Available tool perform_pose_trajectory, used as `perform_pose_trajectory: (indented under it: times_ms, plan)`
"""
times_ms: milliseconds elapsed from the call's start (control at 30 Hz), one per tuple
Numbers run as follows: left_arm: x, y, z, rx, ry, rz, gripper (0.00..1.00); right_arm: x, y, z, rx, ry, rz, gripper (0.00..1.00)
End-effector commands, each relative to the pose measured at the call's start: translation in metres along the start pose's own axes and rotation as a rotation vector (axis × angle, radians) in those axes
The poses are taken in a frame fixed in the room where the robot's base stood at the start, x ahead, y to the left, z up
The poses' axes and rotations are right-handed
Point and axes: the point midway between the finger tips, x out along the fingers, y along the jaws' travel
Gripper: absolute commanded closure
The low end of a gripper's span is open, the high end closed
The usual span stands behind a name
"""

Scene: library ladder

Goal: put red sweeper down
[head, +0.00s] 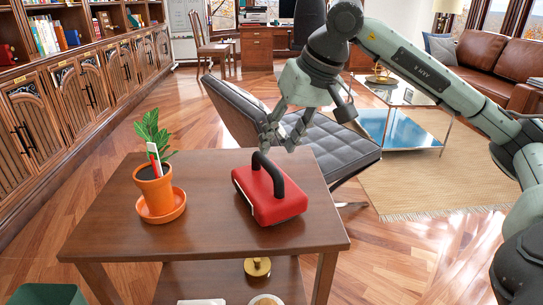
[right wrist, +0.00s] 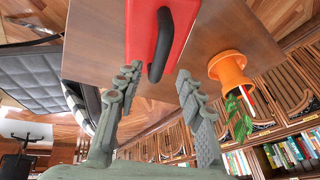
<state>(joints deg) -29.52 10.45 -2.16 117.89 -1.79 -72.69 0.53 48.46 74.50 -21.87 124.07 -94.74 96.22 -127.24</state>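The red sweeper (head: 269,194), a red block with a black loop handle, rests on the brown wooden side table (head: 205,242). My right gripper (head: 283,138) is just above and behind the handle, open and empty. In the right wrist view the red sweeper (right wrist: 148,40) is ahead, with its black handle (right wrist: 161,45) just beyond the gap between the spread fingers of the right gripper (right wrist: 165,92). The fingers look apart from the handle. My left gripper is not in view.
An orange pot (head: 153,189) with a plant stands on a saucer at the table's left. A dark padded lounge chair (head: 335,145) is right behind the table. Bookcases (head: 75,85) line the left. A glass table (head: 400,125) and brown sofa (head: 500,70) stand farther back right.

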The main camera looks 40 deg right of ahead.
Motion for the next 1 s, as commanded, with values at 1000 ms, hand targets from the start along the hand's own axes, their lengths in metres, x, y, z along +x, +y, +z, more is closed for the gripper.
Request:
perform_pose_trajectory:
  times_ms: [1000]
  plan:
    - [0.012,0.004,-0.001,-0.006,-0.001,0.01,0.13,-0.049,0.0,0.0,-0.001,-0.001,-0.001,0.62]
